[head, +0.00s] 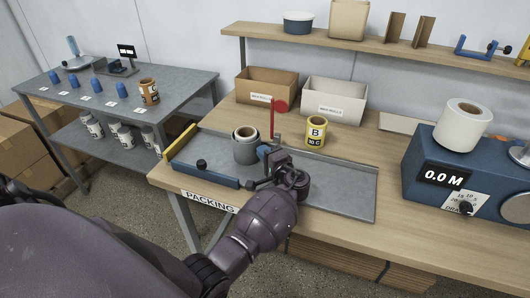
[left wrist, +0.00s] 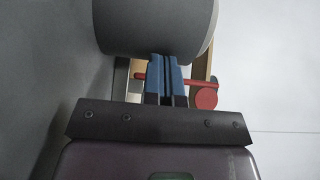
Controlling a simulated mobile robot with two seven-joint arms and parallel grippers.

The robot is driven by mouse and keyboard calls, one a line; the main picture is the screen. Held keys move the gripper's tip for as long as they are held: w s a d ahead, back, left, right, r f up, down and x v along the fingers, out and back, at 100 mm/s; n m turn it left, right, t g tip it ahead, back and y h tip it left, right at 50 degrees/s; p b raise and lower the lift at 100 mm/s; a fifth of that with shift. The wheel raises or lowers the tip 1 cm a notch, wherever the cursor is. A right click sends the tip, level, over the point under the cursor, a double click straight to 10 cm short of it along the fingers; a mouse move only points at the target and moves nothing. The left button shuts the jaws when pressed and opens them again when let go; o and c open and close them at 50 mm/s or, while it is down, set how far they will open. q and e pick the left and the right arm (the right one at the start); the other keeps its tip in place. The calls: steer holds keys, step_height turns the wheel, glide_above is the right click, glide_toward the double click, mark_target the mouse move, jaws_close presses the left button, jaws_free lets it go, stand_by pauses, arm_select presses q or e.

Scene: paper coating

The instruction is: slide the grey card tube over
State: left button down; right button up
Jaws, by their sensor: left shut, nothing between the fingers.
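The grey card tube (head: 246,151) stands upright on the grey metal tray of the packing table, with a white roll showing at its top. It also fills the upper part of the left wrist view (left wrist: 150,25). My left gripper (head: 264,152) is right beside the tube's right side, low over the tray. Its blue fingers (left wrist: 165,75) are shut together with nothing between them, and their tips are at the tube's wall; I cannot tell whether they touch it. My right gripper is in neither view.
A yellow tin (head: 316,132) marked B stands behind and right of the gripper. A red upright post (head: 272,115) is just behind the tube. A blue bar (head: 209,175) lies along the tray's front left. The tray's right part (head: 345,190) is clear.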

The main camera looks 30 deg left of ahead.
arm_select(q)
steer(key=s+a, duration=0.1)
steer(key=a, duration=0.2)
steer(key=s+a, duration=0.1)
steer(key=a, duration=0.2)
steer(key=s+a, duration=0.2)
steer(key=a, duration=0.2)
steer(key=shift+s+a, duration=0.15)
steer(key=shift+a, duration=0.15)
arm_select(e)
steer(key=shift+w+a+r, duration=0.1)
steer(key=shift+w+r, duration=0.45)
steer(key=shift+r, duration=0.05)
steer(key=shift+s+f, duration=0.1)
